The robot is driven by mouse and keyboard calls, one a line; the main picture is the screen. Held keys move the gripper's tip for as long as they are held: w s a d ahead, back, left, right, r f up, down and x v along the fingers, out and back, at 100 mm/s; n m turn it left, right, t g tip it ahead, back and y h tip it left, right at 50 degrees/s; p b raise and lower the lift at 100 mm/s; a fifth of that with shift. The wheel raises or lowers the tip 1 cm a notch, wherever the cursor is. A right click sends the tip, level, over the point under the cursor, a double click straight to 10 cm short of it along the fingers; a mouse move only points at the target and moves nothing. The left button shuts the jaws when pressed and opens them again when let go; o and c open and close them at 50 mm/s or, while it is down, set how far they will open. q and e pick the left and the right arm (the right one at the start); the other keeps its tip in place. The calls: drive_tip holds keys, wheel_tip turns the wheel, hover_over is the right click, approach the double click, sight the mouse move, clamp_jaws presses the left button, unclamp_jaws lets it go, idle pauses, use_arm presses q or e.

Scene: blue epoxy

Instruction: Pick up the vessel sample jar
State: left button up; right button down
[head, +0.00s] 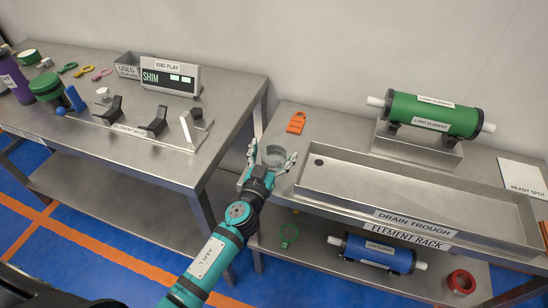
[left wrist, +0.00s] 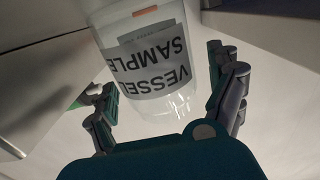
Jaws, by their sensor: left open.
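The vessel sample jar (head: 273,155) is a clear jar on the left end of the right-hand steel bench. In the left wrist view the jar (left wrist: 150,60) shows its white "VESSEL SAMPLE" label upside down. My left gripper (head: 270,160) is open, with a finger on each side of the jar. In the left wrist view the gripper (left wrist: 168,100) has visible gaps between both fingers and the jar. The jar's lower part is partly hidden by the gripper in the head view. My right gripper is not in view.
A drain trough (head: 340,187) lies just right of the jar. An orange tag (head: 296,122) lies behind it. A green long element (head: 433,113) rests on a stand behind the trough. The left bench (head: 232,95) stands close by, across a narrow gap.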

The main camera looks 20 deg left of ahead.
use_arm(q)
drive_tip(key=shift+w, duration=0.25)
drive_tip(key=c, duration=1.2)
drive_tip(key=shift+c, duration=0.2)
